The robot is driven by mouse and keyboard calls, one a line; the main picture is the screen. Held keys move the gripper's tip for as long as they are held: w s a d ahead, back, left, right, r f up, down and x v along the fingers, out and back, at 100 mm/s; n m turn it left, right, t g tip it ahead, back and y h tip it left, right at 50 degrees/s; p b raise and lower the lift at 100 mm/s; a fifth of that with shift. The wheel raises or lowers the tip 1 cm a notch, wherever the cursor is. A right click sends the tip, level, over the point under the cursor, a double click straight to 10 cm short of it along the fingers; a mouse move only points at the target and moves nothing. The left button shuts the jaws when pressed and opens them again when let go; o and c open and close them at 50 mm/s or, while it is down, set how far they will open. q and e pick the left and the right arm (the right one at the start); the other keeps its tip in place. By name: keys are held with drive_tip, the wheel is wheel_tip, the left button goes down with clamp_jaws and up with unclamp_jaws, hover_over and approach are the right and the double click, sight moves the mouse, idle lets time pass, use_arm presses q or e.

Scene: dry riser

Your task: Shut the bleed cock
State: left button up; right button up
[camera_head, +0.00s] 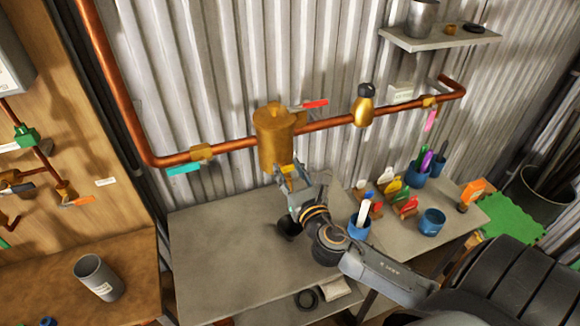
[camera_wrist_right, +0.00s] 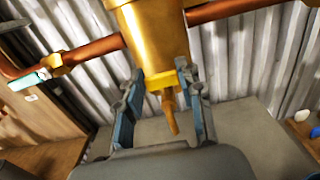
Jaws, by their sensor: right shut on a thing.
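A brass pot-like body (camera_head: 274,138) sits on the copper pipe (camera_head: 235,144) along the corrugated wall. The bleed cock (camera_wrist_right: 167,82) is the small yellow-brass piece below that body, with a narrow part hanging downward in the right wrist view. My right gripper (camera_head: 293,180) comes up from below and is shut on the bleed cock. Its two fingers stand on either side of it in the right wrist view (camera_wrist_right: 165,102). In the head view the fingers partly hide the cock. My left gripper is not in view.
Levers on the pipe are teal (camera_head: 184,169), red (camera_head: 314,104) and pink (camera_head: 430,120). A grey bench (camera_head: 215,245) below holds blue cups (camera_head: 432,222) and coloured items on its right. A wooden panel with valves (camera_head: 75,150) stands at left.

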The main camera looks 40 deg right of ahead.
idle(0.3)
drive_tip(key=o, duration=0.9)
drive_tip(key=v, duration=1.2)
drive_tip(key=shift+a, duration=0.2)
drive_tip(key=shift+d+m+h, duration=0.1)
drive_tip(key=shift+m+h, duration=0.2)
